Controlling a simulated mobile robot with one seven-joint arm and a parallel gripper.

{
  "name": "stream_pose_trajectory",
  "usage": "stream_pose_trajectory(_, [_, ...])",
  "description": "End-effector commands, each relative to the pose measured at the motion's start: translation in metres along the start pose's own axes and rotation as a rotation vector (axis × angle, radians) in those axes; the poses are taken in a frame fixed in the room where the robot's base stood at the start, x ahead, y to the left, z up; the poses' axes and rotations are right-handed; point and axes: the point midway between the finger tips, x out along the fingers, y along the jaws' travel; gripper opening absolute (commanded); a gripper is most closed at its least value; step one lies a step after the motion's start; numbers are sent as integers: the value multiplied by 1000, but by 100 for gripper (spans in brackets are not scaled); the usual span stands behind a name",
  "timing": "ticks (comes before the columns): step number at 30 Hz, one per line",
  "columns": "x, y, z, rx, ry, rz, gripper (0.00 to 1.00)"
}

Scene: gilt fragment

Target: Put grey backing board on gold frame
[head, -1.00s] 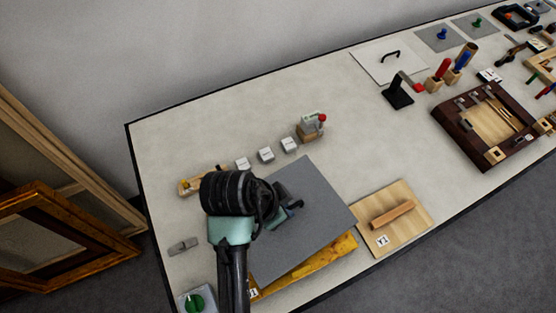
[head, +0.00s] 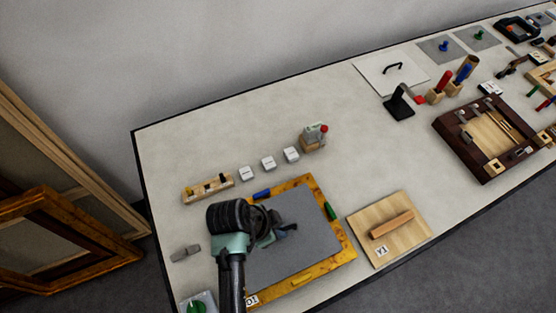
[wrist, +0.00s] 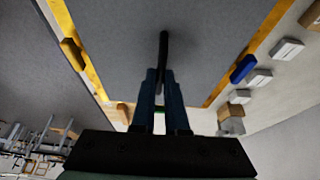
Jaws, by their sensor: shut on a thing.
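The grey backing board (head: 298,232) lies level over the gold frame (head: 337,222), inside its border as seen in the head view. The gold border shows along the far, right and near sides; my arm hides part of the left side. My gripper (head: 284,232) is shut on the board's dark handle, which shows between the fingers in the wrist view (wrist: 163,50). The board also fills the upper middle of the wrist view (wrist: 200,40). I cannot tell whether the board touches the frame's bed or hangs just above it.
Blue (head: 262,194), green (head: 331,211) and yellow (head: 302,281) pieces sit on the frame's sides. A wooden board with a handle (head: 400,230) lies to the right. Several white blocks (head: 268,162) and a wooden rack (head: 208,188) stand behind. Free table lies at the middle right.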

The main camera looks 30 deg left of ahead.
Motion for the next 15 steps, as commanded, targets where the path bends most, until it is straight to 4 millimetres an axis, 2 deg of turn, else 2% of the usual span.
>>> stream_pose_trajectory(14, [9,0,4,0,0,1,0])
stream_pose_trajectory(15, [8,0,3,-1,0,1,17])
